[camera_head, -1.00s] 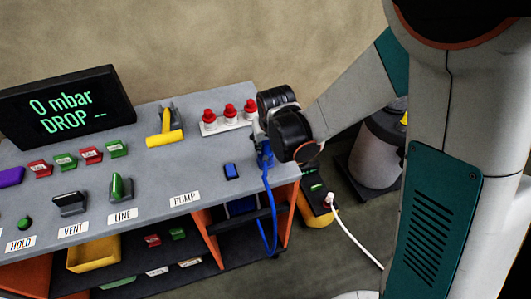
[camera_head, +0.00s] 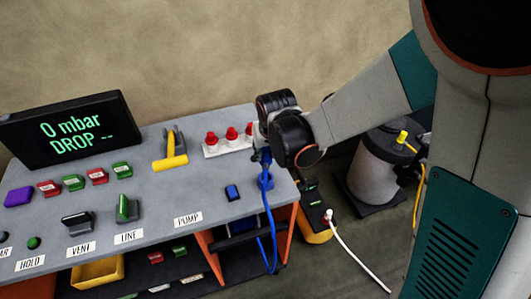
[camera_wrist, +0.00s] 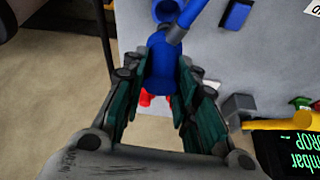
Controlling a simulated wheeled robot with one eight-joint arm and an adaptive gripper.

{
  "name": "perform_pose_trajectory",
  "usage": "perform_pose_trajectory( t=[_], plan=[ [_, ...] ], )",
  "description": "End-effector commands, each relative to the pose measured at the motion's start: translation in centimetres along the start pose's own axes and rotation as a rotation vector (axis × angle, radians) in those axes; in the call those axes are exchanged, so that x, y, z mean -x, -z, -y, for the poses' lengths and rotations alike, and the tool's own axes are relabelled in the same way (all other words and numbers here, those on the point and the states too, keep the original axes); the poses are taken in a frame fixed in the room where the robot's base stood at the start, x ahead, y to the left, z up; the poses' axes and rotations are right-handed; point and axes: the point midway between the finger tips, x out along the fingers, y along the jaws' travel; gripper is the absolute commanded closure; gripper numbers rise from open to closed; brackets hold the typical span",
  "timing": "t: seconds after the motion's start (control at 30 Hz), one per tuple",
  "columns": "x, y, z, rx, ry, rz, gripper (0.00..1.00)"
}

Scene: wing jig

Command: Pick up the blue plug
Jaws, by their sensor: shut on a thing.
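The blue plug (camera_wrist: 160,66) is between the finger pads of my gripper (camera_wrist: 163,72) in the wrist view, and the gripper is shut on it. In the head view my gripper (camera_head: 264,148) is above the right end of the grey bench, with the plug (camera_head: 262,157) partly hidden by the wrist. A blue hose (camera_head: 269,220) hangs from the plug over the bench's front edge. A blue round socket (camera_head: 266,182) on the bench lies just below the plug, which looks apart from it. The socket (camera_wrist: 166,10) also shows in the wrist view.
A blue block (camera_head: 232,193) lies left of the socket. Red-capped fittings on a white base (camera_head: 228,146) and a yellow-handled tool (camera_head: 170,163) stand farther left. A dark display (camera_head: 68,129) stands at the back left. A grey canister (camera_head: 374,172) stands right of the bench.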

Motion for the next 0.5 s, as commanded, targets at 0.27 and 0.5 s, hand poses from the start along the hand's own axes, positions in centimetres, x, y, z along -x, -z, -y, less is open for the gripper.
perform_pose_trajectory(
  t=[0.27,0.5],
  plan=[
    [6.8,2.8,0.0,0.0,0.0,0.0,0.96],
    [10.1,4.2,0.0,0.0,0.0,0.0,0.96]
  ],
)
